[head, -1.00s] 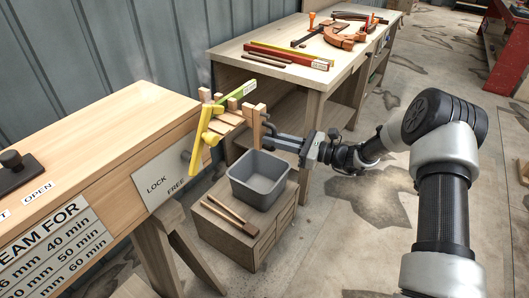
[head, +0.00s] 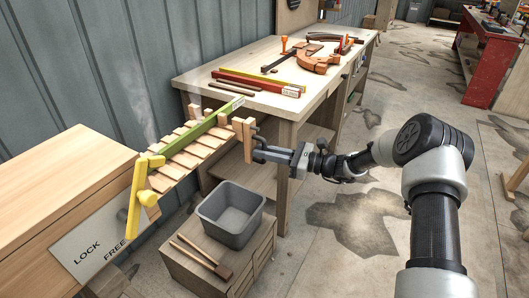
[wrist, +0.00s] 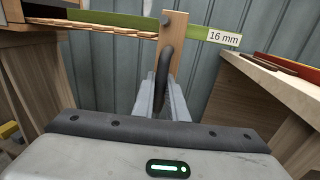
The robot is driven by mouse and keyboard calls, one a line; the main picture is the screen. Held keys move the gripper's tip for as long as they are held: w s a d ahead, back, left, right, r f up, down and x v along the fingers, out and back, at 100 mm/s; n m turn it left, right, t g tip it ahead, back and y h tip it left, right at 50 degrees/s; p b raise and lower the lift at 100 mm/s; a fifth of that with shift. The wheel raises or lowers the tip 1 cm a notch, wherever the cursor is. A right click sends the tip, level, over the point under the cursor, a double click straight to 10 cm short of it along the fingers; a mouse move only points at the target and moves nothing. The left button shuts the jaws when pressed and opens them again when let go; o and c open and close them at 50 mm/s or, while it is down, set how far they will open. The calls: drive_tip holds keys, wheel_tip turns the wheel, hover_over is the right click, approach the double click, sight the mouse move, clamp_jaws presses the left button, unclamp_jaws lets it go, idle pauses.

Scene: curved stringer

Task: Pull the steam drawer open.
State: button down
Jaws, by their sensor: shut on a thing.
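The steam drawer (head: 178,166) is a slatted wooden rack that sticks far out of the end of the wooden steam box (head: 45,190). A green strip (head: 200,130) lies along it and carries a "16 mm" label in the wrist view (wrist: 223,38). At its outer end is a wooden front (wrist: 172,28) with a dark curved handle (wrist: 165,65). My gripper (head: 262,153) is shut on this handle, and its fingers also show in the wrist view (wrist: 163,95). A yellow lever (head: 137,198) stands at the box end, beside a LOCK/FREE plate (head: 100,240).
A grey bin (head: 231,222) and a wooden mallet (head: 205,256) rest on a low wooden crate (head: 195,278) below the drawer. A workbench (head: 205,80) with clamps and strips stands behind. The floor (head: 345,235) to the right is mostly clear.

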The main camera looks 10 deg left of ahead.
drive_tip(key=c, duration=2)
unclamp_jaws()
drive_tip(key=shift+c, duration=0.2)
drive_tip(key=s+d+p, duration=0.2)
drive_tip(key=s+d, duration=0.1)
drive_tip(key=d, duration=1.4)
drive_tip(key=shift+s, duration=0.2)
drive_tip(key=shift+d, duration=0.1)
